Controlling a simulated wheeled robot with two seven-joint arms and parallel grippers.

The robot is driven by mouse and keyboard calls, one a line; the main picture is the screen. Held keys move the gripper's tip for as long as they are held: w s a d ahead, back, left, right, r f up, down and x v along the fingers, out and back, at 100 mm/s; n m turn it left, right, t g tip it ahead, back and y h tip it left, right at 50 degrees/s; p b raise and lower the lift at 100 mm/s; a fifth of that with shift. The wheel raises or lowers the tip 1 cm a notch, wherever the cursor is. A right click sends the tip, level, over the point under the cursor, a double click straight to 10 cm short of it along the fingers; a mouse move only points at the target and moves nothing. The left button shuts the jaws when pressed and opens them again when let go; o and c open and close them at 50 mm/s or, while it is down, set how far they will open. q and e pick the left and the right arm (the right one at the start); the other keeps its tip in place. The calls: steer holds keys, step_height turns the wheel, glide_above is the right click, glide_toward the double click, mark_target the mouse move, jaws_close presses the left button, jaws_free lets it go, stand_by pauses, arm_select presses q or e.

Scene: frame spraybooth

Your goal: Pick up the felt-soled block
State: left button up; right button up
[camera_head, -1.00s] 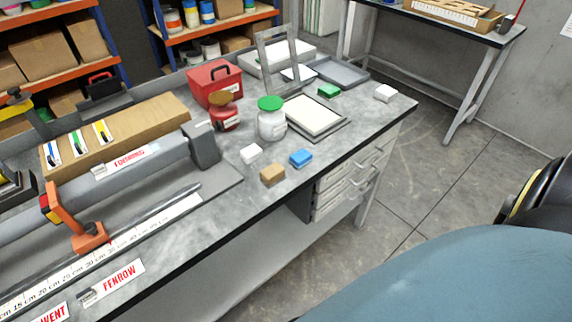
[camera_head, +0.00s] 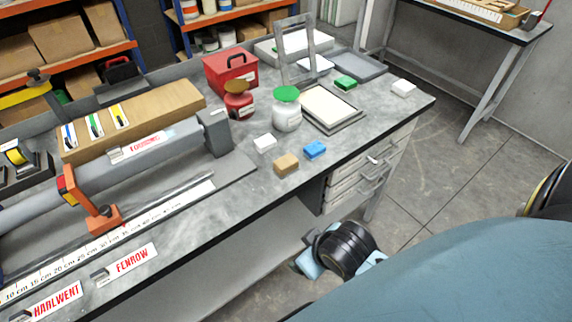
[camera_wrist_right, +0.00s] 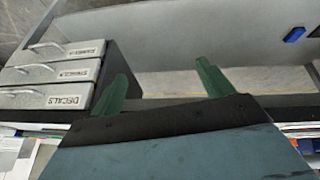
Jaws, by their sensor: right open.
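Several small blocks lie on the grey workbench (camera_head: 232,213). A white block (camera_head: 265,143), a tan block (camera_head: 286,165) and a blue block (camera_head: 315,150) sit close together near the front edge. A green block (camera_head: 345,83) and another white block (camera_head: 403,88) lie farther back right. I cannot tell which has a felt sole; their undersides are hidden. My right gripper (camera_wrist_right: 160,78) shows two green fingers apart with nothing between them, near labelled drawers in the right wrist view. No block is between its fingers. My left gripper is not in view.
A white jar with a green lid (camera_head: 287,110), a red jar (camera_head: 238,102) and a red box (camera_head: 230,72) stand behind the blocks. A framed tray (camera_head: 331,108) lies to their right. Drawers (camera_head: 352,187) hang under the bench; they also show in the wrist view (camera_wrist_right: 50,73).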

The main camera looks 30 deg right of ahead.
steer(key=w+a+r+n+t, duration=0.2)
steer(key=w+r+n+t, duration=0.2)
steer(key=w+r+t, duration=1.1)
steer(key=w+a+r+n+g+y, duration=0.3)
steer(key=a+r+n+g+y, duration=0.5)
steer(key=a+r+n+y, duration=1.1)
steer(key=n+g+h, duration=1.2)
steer(key=h, duration=0.7)
glide_above(286, 161)
steer(key=f, duration=2.2)
steer(key=shift+w+f, duration=0.2)
steer(key=shift+f, duration=0.1)
steer(key=shift+s+f, duration=0.1)
steer(key=shift+f, duration=2.8)
steer(key=c, duration=1.1)
step_height(286, 161, up, 10)
steer(key=shift+r, duration=0.1)
